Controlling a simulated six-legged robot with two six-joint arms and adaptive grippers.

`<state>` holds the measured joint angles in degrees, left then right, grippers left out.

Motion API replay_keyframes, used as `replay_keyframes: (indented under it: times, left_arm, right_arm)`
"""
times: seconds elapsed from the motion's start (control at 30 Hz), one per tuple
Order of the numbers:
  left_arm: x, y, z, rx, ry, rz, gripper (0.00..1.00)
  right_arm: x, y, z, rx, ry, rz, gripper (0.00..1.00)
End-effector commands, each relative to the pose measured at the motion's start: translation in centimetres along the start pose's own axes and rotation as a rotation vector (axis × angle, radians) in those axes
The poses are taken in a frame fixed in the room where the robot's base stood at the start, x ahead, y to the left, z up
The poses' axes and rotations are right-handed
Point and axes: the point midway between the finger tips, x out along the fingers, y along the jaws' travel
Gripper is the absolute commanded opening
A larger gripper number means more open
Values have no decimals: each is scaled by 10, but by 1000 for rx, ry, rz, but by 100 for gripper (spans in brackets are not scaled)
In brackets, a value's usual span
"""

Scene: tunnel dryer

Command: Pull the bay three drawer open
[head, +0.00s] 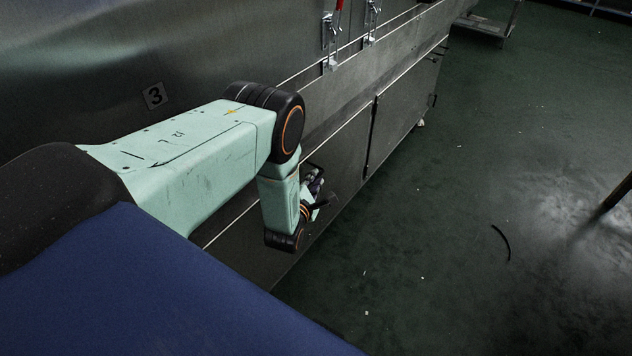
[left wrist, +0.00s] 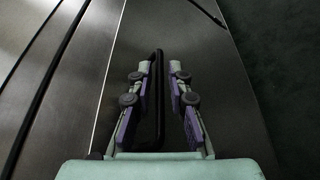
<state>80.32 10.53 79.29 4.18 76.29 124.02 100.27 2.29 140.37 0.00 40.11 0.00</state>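The metal drawer front (head: 345,150) is on the lower side of the steel dryer, below and right of the number 3 plate (head: 155,96). It looks flush with the panels beside it. Its black bar handle (left wrist: 160,95) runs lengthwise through the left wrist view. My left gripper (head: 318,188) is at the drawer front, partly hidden by my wrist in the head view. In the left wrist view its two fingers (left wrist: 160,68) stand apart, one on each side of the handle, with a gap visible on the right. My right gripper is not in view.
A dark gap (head: 371,135) separates the drawer front from the panel farther along. The green floor (head: 450,230) to the right is mostly clear, with a thin black strip (head: 503,242) and small scraps. A cart (head: 490,28) stands far back.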

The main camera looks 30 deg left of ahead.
Motion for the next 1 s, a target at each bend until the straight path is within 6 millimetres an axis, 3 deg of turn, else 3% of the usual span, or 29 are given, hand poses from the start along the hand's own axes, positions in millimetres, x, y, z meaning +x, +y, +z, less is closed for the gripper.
replay_keyframes:
  times: [0.2,0.47,0.7,1.0]
  left_arm:
    - [17,0,-1,1,1,0,18]
    - [19,1,0,1,1,0,18]
    - [19,1,0,1,2,0,0]
    - [19,1,0,0,2,0,0]
  right_arm:
    - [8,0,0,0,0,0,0]
    - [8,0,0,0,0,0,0]
    - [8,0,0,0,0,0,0]
    - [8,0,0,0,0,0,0]
